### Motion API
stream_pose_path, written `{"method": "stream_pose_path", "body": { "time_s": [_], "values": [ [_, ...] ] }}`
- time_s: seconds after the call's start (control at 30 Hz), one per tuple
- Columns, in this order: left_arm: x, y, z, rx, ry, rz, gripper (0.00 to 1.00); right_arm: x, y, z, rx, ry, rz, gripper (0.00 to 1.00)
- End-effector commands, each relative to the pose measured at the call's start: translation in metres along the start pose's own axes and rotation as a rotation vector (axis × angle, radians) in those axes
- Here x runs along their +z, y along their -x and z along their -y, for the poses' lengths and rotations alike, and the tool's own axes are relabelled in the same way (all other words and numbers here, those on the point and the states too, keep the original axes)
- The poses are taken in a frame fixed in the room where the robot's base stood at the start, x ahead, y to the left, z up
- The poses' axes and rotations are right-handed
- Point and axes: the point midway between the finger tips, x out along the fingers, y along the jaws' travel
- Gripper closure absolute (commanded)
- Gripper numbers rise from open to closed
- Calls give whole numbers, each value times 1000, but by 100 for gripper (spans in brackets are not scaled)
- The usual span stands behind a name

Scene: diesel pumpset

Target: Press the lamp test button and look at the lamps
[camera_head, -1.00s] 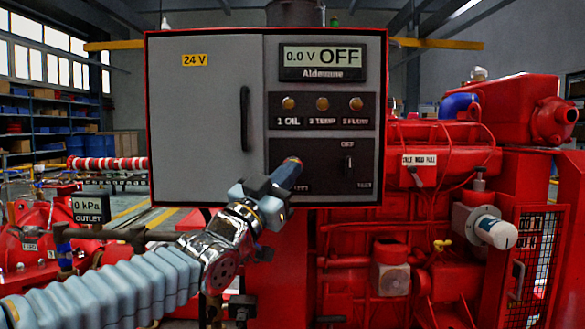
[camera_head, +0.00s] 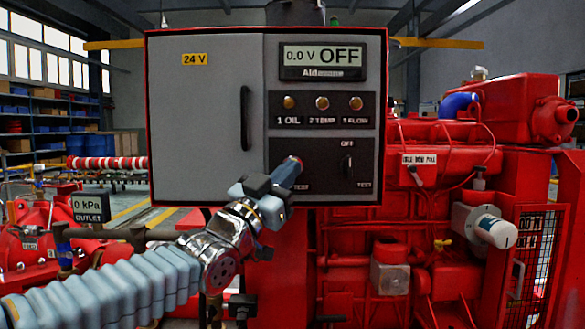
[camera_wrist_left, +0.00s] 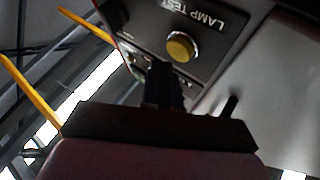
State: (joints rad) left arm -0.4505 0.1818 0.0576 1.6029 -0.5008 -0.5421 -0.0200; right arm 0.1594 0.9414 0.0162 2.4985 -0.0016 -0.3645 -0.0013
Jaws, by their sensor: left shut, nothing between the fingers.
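The lamp test button (camera_wrist_left: 181,47) is a round yellow button beside the printed words LAMP TEST in the left wrist view. In the head view my left gripper (camera_head: 292,162) covers it. The left gripper is shut and empty, its dark fingertips (camera_wrist_left: 160,70) close to the button; I cannot tell whether they touch it. Three round amber lamps stand in a row on the panel: 1 OIL (camera_head: 289,102), 2 TEMP (camera_head: 322,103) and 3 FLOW (camera_head: 355,103). All look dull amber, with no clear glow. My right gripper is not in view.
A display (camera_head: 322,60) above the lamps reads 0.0 V OFF. A rotary switch (camera_head: 348,165) sits right of my gripper, marked OFF and TEST. The grey cabinet door (camera_head: 205,120) with a black handle (camera_head: 245,118) is at left. Red engine parts (camera_head: 440,150) stand at right.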

Motion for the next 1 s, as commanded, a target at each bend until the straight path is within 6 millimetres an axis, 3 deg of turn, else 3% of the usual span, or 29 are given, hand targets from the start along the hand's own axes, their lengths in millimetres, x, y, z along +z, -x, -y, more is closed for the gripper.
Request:
{"method": "stream_pose_path", "body": {
  "time_s": [1.0],
  "values": [
    [4, -6, 5, -1, 0, 0, 100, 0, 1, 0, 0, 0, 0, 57]
  ]
}}
